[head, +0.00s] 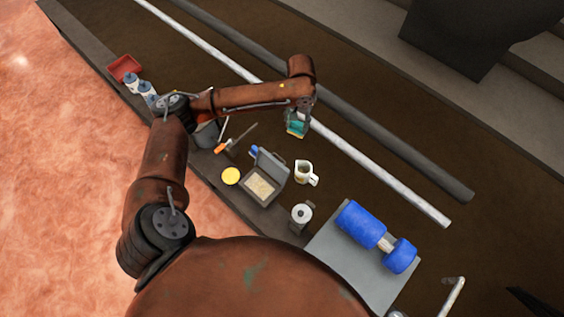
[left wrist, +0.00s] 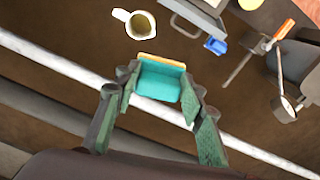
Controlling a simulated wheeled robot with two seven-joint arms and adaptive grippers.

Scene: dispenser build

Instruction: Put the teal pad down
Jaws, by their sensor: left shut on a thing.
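The teal pad (left wrist: 160,80) has a yellow-orange edge and sits between the fingers of my left gripper (left wrist: 158,100) in the left wrist view. The gripper is shut on it. In the head view the teal pad (head: 297,127) hangs below my left gripper (head: 299,118), over the brown surface by the white pipe (head: 345,145). I cannot tell how high the pad is above the surface. My right gripper is not in view.
A white mug (head: 303,173), an open grey case (head: 262,185), a yellow disc (head: 230,176) and a white roll (head: 301,214) stand nearby. A blue roller-like object (head: 361,224) lies on a grey board (head: 330,245). A red tray (head: 124,68) is far left. Bare brown surface lies right of the mug.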

